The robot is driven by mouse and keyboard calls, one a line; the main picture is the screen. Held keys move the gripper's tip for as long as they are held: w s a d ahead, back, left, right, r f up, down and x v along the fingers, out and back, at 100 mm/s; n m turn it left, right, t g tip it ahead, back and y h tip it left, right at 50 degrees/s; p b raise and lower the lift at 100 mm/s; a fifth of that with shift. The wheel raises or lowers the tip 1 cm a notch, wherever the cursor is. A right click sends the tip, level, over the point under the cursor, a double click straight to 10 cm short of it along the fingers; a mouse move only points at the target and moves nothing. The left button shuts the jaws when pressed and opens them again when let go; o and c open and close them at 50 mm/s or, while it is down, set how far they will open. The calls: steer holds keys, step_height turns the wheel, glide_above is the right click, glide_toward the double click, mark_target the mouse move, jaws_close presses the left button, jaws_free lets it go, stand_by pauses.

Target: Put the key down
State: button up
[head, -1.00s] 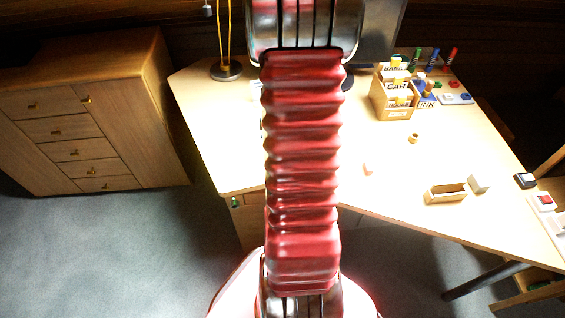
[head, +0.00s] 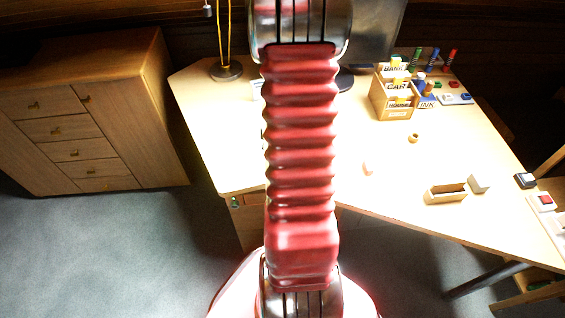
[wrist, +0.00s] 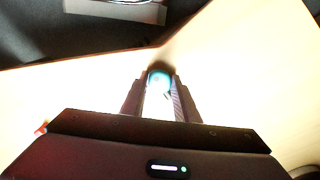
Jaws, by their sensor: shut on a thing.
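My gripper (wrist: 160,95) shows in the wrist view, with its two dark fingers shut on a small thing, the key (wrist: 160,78). Only a pale, blue-lit part of the key shows between the fingertips, so its shape is unclear. A bright wooden surface lies beyond and below the fingers, and I cannot tell whether the key touches it. In the head view my own red arm hides the gripper and the key.
The desk (head: 400,185) carries a wooden card box (head: 395,98), an open small wooden box (head: 445,194), a pale block (head: 479,183) and a small ring-like piece (head: 413,138). A lamp base (head: 226,71) stands at the back left. A drawer cabinet (head: 75,130) stands left.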

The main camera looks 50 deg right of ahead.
steer(key=shift+f, duration=0.2)
steer(key=o, duration=1)
steer(key=shift+r, duration=0.1)
step_height(320, 180, up, 12)
steer(key=shift+r, duration=0.25)
stand_by(0.6)
